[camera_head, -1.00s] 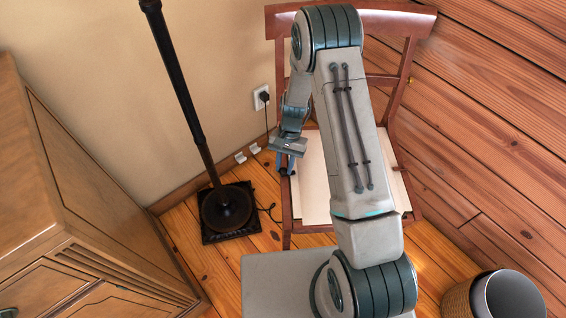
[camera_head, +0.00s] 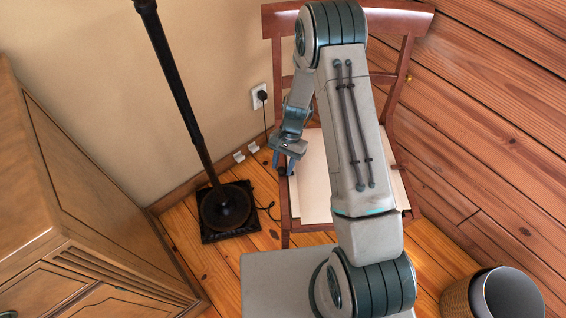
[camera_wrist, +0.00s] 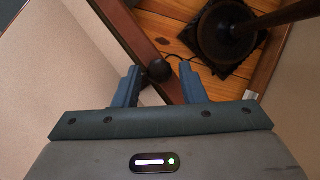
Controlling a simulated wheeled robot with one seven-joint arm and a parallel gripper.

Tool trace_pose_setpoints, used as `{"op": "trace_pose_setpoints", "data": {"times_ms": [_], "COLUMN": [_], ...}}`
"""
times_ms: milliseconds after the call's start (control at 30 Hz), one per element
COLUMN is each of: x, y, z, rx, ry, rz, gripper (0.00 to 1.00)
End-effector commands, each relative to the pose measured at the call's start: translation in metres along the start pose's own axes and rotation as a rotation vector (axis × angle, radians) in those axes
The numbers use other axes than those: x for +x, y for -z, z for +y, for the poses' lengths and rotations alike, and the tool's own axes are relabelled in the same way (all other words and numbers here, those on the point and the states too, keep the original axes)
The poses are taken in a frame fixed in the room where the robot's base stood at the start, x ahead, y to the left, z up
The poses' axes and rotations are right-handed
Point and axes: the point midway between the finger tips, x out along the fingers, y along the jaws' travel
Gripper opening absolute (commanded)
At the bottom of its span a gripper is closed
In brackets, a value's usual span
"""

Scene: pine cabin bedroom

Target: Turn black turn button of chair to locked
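The wooden chair (camera_head: 410,22) stands in the corner, with a pale seat (camera_head: 314,180) and brown frame. The black turn button (camera_wrist: 159,70) shows in the wrist view as a round dark knob by the chair's side rail (camera_wrist: 124,28). My gripper (camera_head: 285,172) is at the left edge of the seat in the head view. In the wrist view my gripper (camera_wrist: 160,76) is open, its two blue fingers apart. The knob appears between the fingertips, nearer the left finger; I cannot tell whether they touch. The button's lock marking cannot be read.
A black floor lamp (camera_head: 227,208) stands left of the chair, its cord running to a wall socket (camera_head: 260,96). A wooden cabinet (camera_head: 90,190) is at the left, a wicker bin (camera_head: 458,300) at bottom right. Plank wall closes the right side.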

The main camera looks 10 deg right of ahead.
Motion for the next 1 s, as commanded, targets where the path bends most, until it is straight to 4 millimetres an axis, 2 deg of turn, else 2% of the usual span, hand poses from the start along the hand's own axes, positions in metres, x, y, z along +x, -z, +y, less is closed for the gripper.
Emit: {"op": "trace_pose_setpoints", "data": {"times_ms": [267, 433, 567, 800, 1000], "x": [-0.001, -0.012, -0.036, -0.092, -0.126], "y": [0.0, 0.0, 0.0, 0.0, 0.0], "z": [0.0, 0.0, -0.001, -0.001, -0.001], "rx": [-0.001, -0.001, -0.001, -0.001, -0.001], "ry": [0.0, 0.001, 0.003, 0.002, 0.0], "rz": [0.0, 0.002, 0.004, 0.003, 0.002], "gripper": [0.46, 0.46, 0.46, 0.46, 0.46]}}
